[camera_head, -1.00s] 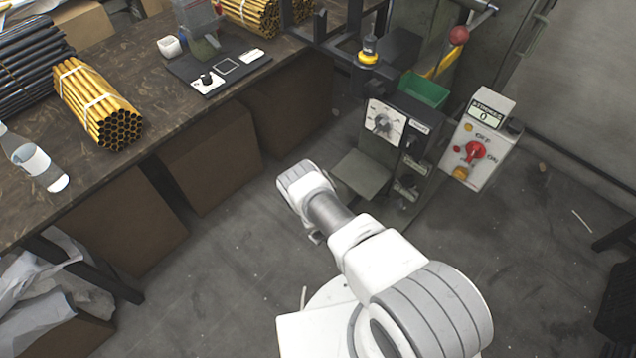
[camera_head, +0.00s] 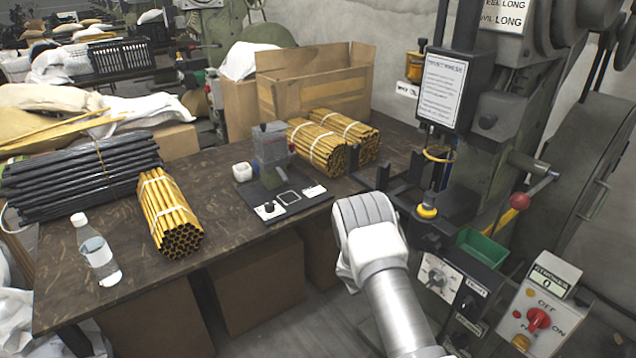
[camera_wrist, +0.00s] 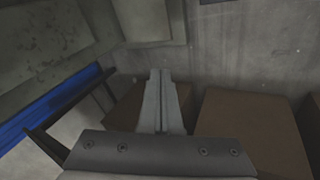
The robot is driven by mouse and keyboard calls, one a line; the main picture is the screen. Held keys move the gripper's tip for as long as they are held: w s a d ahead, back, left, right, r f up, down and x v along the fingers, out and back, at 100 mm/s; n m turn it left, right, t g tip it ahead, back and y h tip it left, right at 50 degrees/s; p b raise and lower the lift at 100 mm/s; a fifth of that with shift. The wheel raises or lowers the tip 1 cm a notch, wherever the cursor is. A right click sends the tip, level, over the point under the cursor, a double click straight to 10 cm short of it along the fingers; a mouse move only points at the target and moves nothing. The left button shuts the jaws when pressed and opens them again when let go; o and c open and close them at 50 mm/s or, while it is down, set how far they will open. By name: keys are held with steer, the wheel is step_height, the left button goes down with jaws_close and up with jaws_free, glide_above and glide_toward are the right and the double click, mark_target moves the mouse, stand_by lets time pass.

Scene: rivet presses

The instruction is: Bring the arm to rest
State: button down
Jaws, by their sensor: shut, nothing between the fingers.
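My white arm (camera_head: 385,270) rises from the bottom of the head view, in front of the press and right of the table. My gripper shows in the wrist view (camera_wrist: 160,76), its two grey fingers together with nothing between them. In the head view the gripper itself cannot be made out; the arm's rounded white joint hides what lies behind it. In the wrist view the fingers point over the floor and brown boxes (camera_wrist: 245,130), apparently touching nothing.
A dark table (camera_head: 110,255) holds tube bundles (camera_head: 170,215), a bottle (camera_head: 95,250) and a small device (camera_head: 272,150). The rivet press (camera_head: 490,150) stands close at the right, with a green bin (camera_head: 482,246) and a red-knobbed control box (camera_head: 540,318). Bare floor shows between table and press.

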steer(key=s+d+r+m, duration=0.2)
steer(key=s+r, duration=0.1)
steer(key=r, duration=1.3)
steer(key=s+d+r+m, duration=0.1)
steer(key=s+r, duration=0.2)
steer(key=r, duration=1.3)
steer(key=s+r+m+t+y, duration=0.1)
steer(key=s+r+y, duration=0.1)
steer(key=s+r, duration=1.25)
steer(key=s+a+r+t+y, duration=0.1)
steer(key=s+a, duration=0.1)
steer(key=s, duration=0.7)
steer(key=s+a+r+y, duration=0.1)
steer(key=s+a, duration=0.2)
steer(key=s, duration=0.5)
step_height(320, 180, up, 12)
steer(key=p, duration=1.2)
steer(key=shift+w+d+r, duration=0.15)
steer(key=shift+w+d, duration=0.05)
steer(key=shift+d, duration=0.15)
